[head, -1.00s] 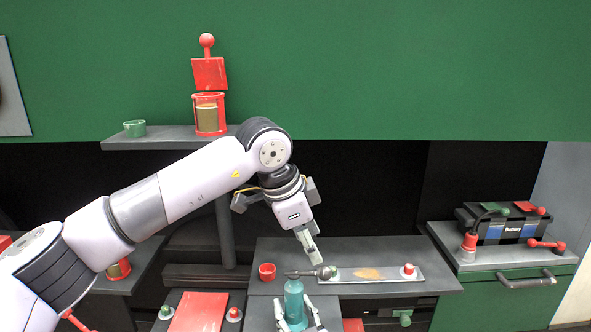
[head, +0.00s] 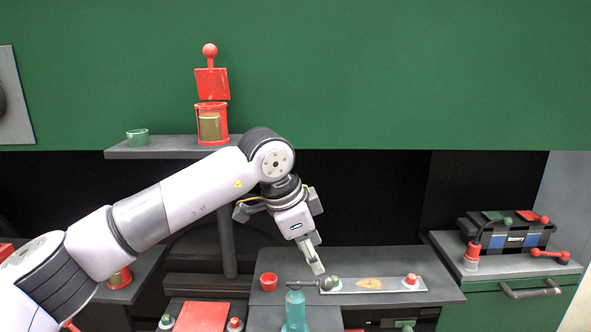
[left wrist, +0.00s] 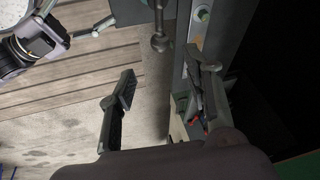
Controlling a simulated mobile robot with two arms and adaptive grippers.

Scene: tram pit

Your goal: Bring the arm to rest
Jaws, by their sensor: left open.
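My left arm comes in from the left and bends down over the workbench. Its gripper (head: 316,262) points down just above the bench, near a dark ball-ended rod (head: 318,284) and a light tray. In the left wrist view, the two fingers (left wrist: 160,97) stand well apart with nothing held between them. The rod's ball end (left wrist: 159,42) shows beyond the fingers. A teal bottle (head: 296,312) stands at the bench's front, cut off by the picture's lower edge. My right gripper does not show clearly in either current view.
The tray (head: 398,285) carries an orange-brown patch and a red knob (head: 410,280). A battery (head: 510,236) sits on the right cabinet.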

